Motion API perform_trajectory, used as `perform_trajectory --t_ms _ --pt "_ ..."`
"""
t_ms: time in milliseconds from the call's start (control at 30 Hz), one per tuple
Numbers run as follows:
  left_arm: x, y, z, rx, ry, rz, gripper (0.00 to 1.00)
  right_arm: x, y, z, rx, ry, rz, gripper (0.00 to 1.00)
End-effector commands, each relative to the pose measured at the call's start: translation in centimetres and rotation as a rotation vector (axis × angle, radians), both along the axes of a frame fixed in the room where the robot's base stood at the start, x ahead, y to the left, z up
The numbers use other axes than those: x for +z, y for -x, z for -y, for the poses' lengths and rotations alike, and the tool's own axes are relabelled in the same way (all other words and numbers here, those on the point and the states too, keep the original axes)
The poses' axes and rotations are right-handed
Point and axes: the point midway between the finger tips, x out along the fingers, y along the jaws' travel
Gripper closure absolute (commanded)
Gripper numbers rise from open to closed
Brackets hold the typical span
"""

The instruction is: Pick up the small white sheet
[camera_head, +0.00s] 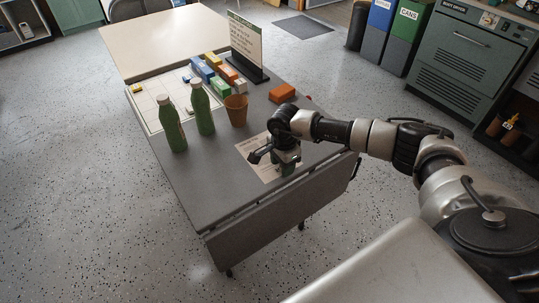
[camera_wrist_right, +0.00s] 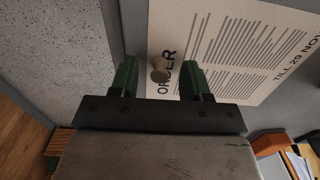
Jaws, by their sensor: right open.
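A pale printed sheet (camera_head: 249,150) lies flat on the grey table, partly hidden under my right gripper. My right gripper (camera_head: 286,168) is over the sheet, pointing down. In the wrist view its green fingers (camera_wrist_right: 160,82) are apart with nothing clamped. I cannot tell whether they touch the sheet. My left gripper is not in view.
On the table (camera_head: 215,185) stand two green bottles (camera_head: 202,108), a brown cup (camera_head: 236,110), coloured blocks (camera_head: 212,72), an orange block (camera_head: 282,92) and an upright sign (camera_head: 245,42). The table's near left part is clear. Bins (camera_head: 405,28) stand at the back right.

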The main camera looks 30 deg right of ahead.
Motion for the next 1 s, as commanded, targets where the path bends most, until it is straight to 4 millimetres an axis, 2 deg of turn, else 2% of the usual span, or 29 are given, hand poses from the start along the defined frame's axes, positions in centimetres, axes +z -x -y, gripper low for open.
perform_trajectory --t_ms 133,433,767,867,1000 --pt "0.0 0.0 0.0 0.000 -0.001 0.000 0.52 0.0 0.0 0.0 0.000 0.000 0.000 0.53" --pt "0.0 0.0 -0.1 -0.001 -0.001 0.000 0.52 0.0 0.0 0.0 0.000 0.000 0.000 0.99" --pt "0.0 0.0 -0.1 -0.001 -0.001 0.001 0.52 0.2 0.0 0.0 -0.001 0.000 0.000 1.00" --pt "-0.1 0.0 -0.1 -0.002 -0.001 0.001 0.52 0.8 0.0 0.0 0.000 0.000 0.001 1.00" --pt "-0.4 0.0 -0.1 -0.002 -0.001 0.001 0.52 2.6 -0.1 0.0 0.000 0.000 0.003 1.00"
